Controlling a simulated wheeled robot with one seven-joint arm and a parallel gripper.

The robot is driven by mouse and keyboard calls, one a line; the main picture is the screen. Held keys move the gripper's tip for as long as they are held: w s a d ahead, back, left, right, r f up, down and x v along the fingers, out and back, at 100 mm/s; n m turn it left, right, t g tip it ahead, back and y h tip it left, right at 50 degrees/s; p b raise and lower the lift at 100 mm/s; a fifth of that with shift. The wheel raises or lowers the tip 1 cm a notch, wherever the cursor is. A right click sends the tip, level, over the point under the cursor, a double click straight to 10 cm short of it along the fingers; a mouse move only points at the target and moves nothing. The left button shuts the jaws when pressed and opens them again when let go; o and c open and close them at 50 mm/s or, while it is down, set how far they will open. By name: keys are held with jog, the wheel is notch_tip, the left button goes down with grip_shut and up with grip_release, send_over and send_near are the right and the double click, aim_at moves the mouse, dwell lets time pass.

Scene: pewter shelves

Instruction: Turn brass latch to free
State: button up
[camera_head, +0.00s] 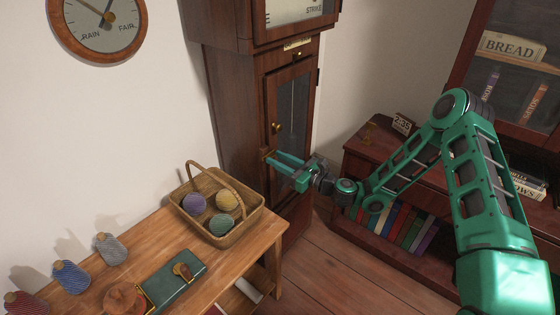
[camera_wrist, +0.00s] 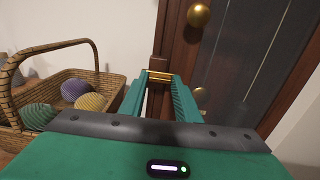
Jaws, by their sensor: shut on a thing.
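A tall dark wood clock case (camera_head: 232,105) stands against the wall, with a narrow glazed door (camera_head: 293,100) in its front. A round brass knob (camera_head: 277,127) sits on the door's left side; it also shows in the wrist view (camera_wrist: 198,15). The brass latch (camera_wrist: 160,76) is a small bar at the door's left edge below the knob, lying crosswise in the wrist view. My gripper (camera_head: 270,157) reaches it from the right. In the wrist view my gripper (camera_wrist: 159,82) is shut on the latch between its fingertips. The fingers partly hide the latch in the head view.
A wicker basket (camera_head: 245,222) with several yarn balls stands on a wooden bench (camera_head: 215,262), close left of my gripper. A low dark bookcase (camera_head: 375,150) is at the right.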

jog(key=shift+w+n, duration=0.1)
jog(key=shift+n, duration=0.2)
jog(key=n, duration=0.8)
jog(key=shift+a, duration=0.15)
jog(key=n, duration=0.4)
jog(key=shift+n, duration=0.4)
jog(key=shift+a+f+n, duration=0.1)
jog(key=shift+n, duration=2.1)
jog(key=shift+s, duration=0.2)
jog(key=o, duration=1)
jog(key=shift+o, duration=0.2)
